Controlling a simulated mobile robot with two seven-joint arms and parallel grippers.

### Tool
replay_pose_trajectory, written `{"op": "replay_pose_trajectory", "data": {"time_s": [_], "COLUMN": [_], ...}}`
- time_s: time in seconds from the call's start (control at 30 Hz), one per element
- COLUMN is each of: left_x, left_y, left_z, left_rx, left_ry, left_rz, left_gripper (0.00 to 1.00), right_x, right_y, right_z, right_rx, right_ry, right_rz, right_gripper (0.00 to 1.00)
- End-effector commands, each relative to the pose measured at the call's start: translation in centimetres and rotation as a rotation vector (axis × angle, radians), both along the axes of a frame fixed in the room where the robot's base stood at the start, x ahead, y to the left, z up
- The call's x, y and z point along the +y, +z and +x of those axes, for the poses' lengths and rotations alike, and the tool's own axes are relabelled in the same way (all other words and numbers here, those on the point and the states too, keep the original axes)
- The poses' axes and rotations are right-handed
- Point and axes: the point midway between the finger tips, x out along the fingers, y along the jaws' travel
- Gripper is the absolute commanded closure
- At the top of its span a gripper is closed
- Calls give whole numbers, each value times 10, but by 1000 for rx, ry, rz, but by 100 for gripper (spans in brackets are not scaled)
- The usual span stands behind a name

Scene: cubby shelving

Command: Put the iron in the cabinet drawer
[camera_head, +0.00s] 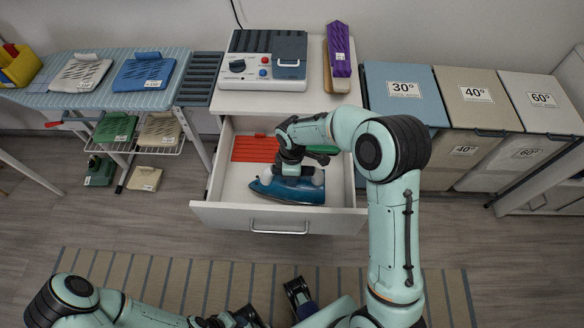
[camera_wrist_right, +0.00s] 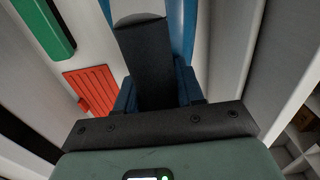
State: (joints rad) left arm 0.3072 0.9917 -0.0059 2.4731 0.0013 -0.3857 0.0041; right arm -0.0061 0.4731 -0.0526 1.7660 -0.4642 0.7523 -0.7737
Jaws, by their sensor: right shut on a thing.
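The blue iron (camera_head: 272,191) is inside the open cabinet drawer (camera_head: 225,212), near its front panel, with its tip toward the left. My right gripper (camera_head: 296,172) reaches down into the drawer and is shut on the iron. In the right wrist view, blue parts of the iron (camera_wrist_right: 186,22) show beyond the dark gripper. The grip itself is largely hidden, and I cannot tell whether the iron rests on the drawer floor. Part of my left arm shows at the bottom edge of the head view; its gripper (camera_head: 240,318) is partly cut off and its opening is unclear.
A red ribbed piece (camera_head: 254,149) and a green piece (camera_head: 322,150) lie at the back of the drawer. A control box (camera_head: 262,62) and purple-topped item (camera_head: 339,50) sit on the cabinet. An ironing board (camera_head: 108,99) stands left; labelled bins (camera_head: 405,90) stand right.

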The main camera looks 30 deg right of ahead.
Motion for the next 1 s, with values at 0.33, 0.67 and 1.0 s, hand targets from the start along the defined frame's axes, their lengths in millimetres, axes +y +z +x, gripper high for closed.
{"op": "replay_pose_trajectory", "data": {"time_s": [0.33, 0.67, 1.0], "left_x": [0, 0, 0], "left_y": [-3, -3, -5], "left_z": [0, 1, 1], "left_rx": [-2, -3, -6], "left_ry": [1, 1, 1], "left_rz": [1, 0, 0], "left_gripper": [57, 57, 57], "right_x": [0, 0, 0], "right_y": [-32, -41, -46], "right_z": [1, 2, 0], "right_rx": [-1, -6, 0], "right_ry": [0, 0, 0], "right_rz": [0, 1, 0], "right_gripper": [100, 100, 37]}}
